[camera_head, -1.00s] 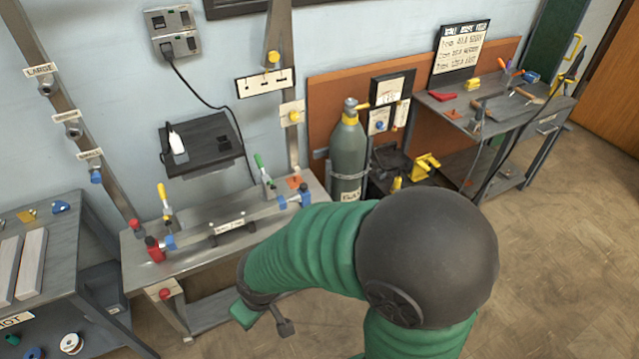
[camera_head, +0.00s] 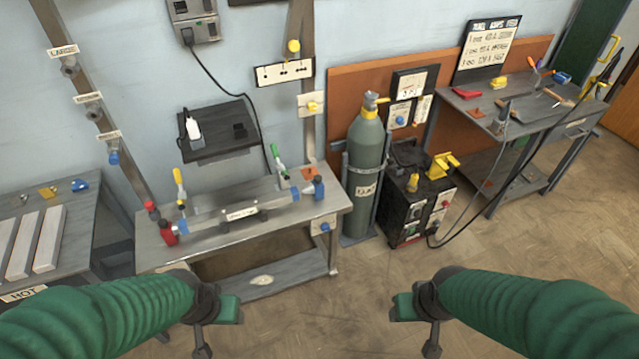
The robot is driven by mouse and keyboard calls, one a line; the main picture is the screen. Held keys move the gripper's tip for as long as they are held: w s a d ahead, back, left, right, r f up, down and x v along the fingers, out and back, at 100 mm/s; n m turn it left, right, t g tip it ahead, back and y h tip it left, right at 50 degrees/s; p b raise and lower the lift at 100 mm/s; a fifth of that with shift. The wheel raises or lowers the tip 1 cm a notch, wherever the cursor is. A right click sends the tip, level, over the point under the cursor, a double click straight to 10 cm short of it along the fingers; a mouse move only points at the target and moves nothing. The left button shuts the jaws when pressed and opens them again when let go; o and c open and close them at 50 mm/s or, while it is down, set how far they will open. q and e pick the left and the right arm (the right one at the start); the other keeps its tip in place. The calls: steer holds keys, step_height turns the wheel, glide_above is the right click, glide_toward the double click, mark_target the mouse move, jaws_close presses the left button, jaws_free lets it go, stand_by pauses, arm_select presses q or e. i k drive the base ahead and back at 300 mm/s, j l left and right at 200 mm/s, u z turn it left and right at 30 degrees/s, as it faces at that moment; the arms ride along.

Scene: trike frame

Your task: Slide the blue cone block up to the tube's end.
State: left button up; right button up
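A blue block (camera_head: 319,187) stands at the right end of the fixture on the middle bench (camera_head: 200,255). I take it for the cone block; its cone shape is too small to make out. A grey tube or bar (camera_head: 265,206) runs along the fixture, and a small blue piece (camera_head: 295,195) shows near its right end. A red block (camera_head: 168,233) with a blue piece (camera_head: 183,224) stands at the left end. My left gripper (camera_head: 216,327) and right gripper (camera_head: 416,325) hang in front of the bench, apart from it. No object shows in either; their finger gaps are unclear.
A yellow-handled clamp (camera_head: 179,185) and a green-handled clamp (camera_head: 278,160) rise from the fixture. A gas cylinder (camera_head: 367,160) and a dark welding machine (camera_head: 412,215) stand right of the bench. A side table (camera_head: 85,230) is at left. Floor between my grippers is clear.

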mark_target(317, 188)
steer(key=i+l, duration=0.1)
steer(key=i, duration=0.35)
steer(key=i+l+u, duration=0.1)
steer(key=i, duration=0.35)
